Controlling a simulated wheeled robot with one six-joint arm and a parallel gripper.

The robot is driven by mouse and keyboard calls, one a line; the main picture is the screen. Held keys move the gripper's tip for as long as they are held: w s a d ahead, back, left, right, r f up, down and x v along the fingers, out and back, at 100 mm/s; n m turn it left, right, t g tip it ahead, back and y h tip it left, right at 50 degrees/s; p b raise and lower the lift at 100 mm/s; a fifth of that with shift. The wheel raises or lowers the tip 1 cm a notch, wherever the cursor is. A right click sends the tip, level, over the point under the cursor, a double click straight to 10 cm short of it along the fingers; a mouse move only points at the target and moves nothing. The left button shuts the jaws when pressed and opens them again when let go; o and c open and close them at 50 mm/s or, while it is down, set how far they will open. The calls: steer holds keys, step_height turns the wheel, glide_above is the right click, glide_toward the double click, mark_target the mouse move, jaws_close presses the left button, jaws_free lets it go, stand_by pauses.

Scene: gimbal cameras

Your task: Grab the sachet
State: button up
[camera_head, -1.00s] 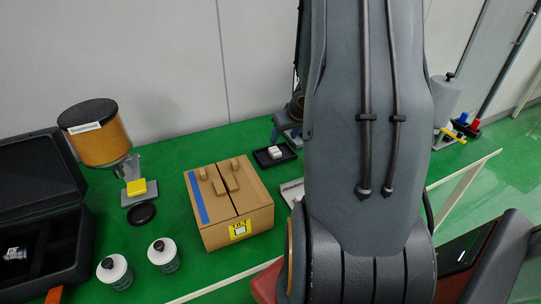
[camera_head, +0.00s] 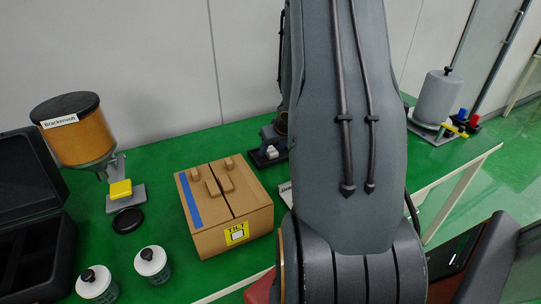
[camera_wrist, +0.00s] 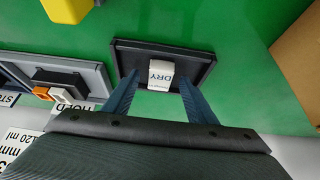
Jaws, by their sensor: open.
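The sachet is a small white packet marked "DRY" (camera_wrist: 161,75), lying on a shallow black tray (camera_wrist: 195,65) in the wrist view. In the head view the white sachet (camera_head: 272,153) shows on the dark tray, partly covered by my gripper. My gripper (camera_wrist: 159,84) is open, with one blue-grey finger on each side of the sachet and a gap to it on both sides. I cannot tell whether the fingertips are down at the tray's level.
A cardboard box (camera_head: 228,208) stands left of the tray on the green table (camera_head: 180,150). A grey cylinder (camera_head: 438,98) stands at right.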

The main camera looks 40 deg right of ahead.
steer(key=shift+w+f, duration=0.1)
steer(key=c, duration=1.1)
